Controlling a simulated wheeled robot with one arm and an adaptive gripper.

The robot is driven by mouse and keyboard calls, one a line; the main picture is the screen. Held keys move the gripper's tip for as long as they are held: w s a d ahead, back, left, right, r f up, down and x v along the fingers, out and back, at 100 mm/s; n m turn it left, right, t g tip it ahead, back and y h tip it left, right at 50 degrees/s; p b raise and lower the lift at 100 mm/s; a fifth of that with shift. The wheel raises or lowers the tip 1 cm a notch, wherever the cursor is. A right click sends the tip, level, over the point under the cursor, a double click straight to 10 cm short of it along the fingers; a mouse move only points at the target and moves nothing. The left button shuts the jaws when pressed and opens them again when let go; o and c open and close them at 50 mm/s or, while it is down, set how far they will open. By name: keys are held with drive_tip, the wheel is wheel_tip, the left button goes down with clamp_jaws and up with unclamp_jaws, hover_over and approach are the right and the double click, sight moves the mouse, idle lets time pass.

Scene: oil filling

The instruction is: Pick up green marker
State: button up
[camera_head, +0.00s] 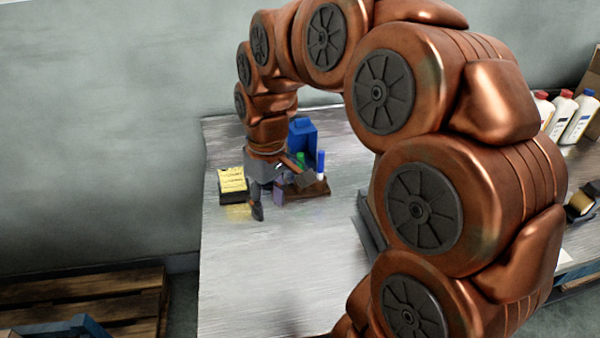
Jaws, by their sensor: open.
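The green marker (301,160) stands in a small brown holder (318,190) on the grey table, partly hidden by my gripper. A blue marker (320,164) stands upright just to its right in the same holder. My gripper (280,198) hangs over the table at the holder's left front, its fingers spread apart. One dark finger is at the left and the other reaches across the holder near the green marker. Nothing shows between the fingers that I can make out as held. Whether a finger touches the marker cannot be told.
A blue container (303,133) stands behind the holder. A yellow notepad (232,180) lies on a dark base to the left. The table (275,270) is clear in front. White bottles (562,112) stand at the far right. A wooden pallet (90,295) lies at lower left.

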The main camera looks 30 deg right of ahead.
sight(301, 153)
drive_tip(key=shift+n+t, duration=0.6)
drive_tip(key=shift+t, duration=0.1)
drive_tip(key=w+d+f, duration=0.2)
drive_tip(key=w+d, duration=0.4)
drive_tip(key=w+d+f+b, duration=0.1)
drive_tip(key=w+d, duration=0.5)
drive_tip(key=d, duration=0.1)
drive_tip(key=w+d+f+b, duration=0.1)
drive_tip(key=w+d+f, duration=0.1)
drive_tip(key=w+d, duration=0.4)
drive_tip(key=shift+d+f, duration=0.35)
drive_tip(key=shift+d, duration=0.1)
drive_tip(key=shift+d+f, duration=0.15)
drive_tip(key=shift+w+f+p, duration=0.1)
drive_tip(key=shift+f+p, duration=0.3)
drive_tip(key=shift+f, duration=1.3)
drive_tip(key=f, duration=0.1)
drive_tip(key=f+p, duration=0.1)
drive_tip(key=f, duration=0.2)
drive_tip(key=shift+a+p, duration=0.25)
drive_tip(key=shift+p, duration=0.05)
